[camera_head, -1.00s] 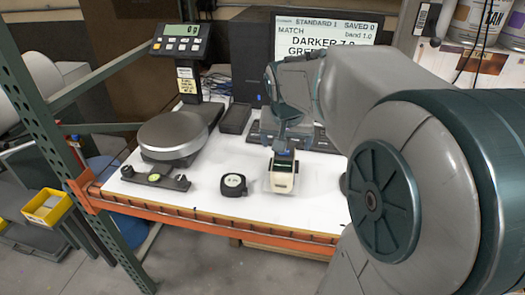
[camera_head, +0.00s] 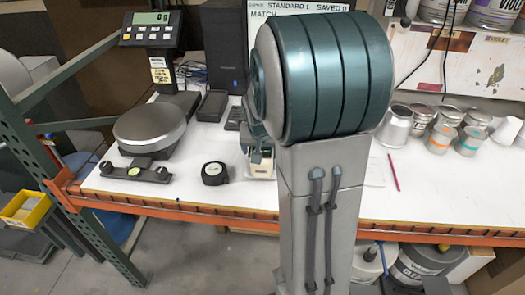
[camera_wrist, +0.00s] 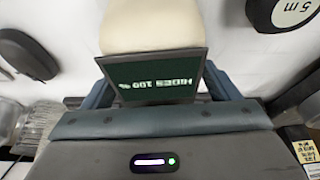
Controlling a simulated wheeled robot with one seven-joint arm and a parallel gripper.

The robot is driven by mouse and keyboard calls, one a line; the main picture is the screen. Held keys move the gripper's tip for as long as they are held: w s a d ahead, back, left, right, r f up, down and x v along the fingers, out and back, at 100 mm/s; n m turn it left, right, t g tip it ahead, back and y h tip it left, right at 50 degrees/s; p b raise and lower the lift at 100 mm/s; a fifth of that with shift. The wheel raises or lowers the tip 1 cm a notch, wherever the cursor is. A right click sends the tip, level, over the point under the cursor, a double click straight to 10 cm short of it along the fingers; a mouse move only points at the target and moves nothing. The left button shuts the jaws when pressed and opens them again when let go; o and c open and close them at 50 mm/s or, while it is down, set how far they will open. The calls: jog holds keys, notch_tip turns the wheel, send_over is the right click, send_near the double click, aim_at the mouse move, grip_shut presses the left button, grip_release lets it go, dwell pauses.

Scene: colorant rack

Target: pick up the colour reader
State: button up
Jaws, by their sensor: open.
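The colour reader (camera_head: 261,167) is a cream device on the white bench, right of a tape measure. My arm hides much of it in the head view. In the wrist view, the colour reader (camera_wrist: 150,25) shows its cream body and a dark screen with text. My gripper (camera_wrist: 157,82) is open, with a blue-grey finger on each side of the screen end. I cannot tell whether the fingers touch it. In the head view my gripper (camera_head: 258,152) is at the reader, mostly hidden behind my arm.
The black tape measure (camera_head: 214,173) stands close to the reader's left. A round-topped scale (camera_head: 150,128) and a dark bar with a level (camera_head: 134,172) are further left. Metal cans (camera_head: 440,138) stand at the right. The bench's orange front edge (camera_head: 440,235) is in front.

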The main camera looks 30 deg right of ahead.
jog(key=shift+f, duration=0.15)
jog(key=c, duration=1.3)
jog(key=shift+w, duration=0.1)
jog(key=c, duration=0.4)
jog(key=shift+o, duration=0.2)
